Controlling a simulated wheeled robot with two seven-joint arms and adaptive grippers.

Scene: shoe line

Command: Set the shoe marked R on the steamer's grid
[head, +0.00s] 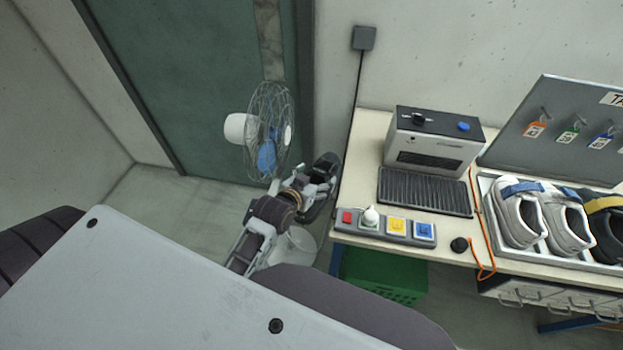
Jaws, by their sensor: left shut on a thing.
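The steamer (433,142) is a grey and black box with a black knob and a blue button on top, at the back of the table. Its dark ribbed grid (424,191) lies in front of it, and I see nothing on it. My left gripper (322,176) is left of the table's edge, apart from the grid. It is shut on a dark thing, mostly hidden by the fingers; I cannot tell what it is. Two white shoes with blue straps (519,214) (566,222) and a dark shoe with a yellow strap (606,225) sit at the right. No R mark is readable. My right gripper is out of view.
The shoes stand in a grey tray (485,190) before a tag board (560,125). A fan (268,135) stands left; a green crate (383,276) is below.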

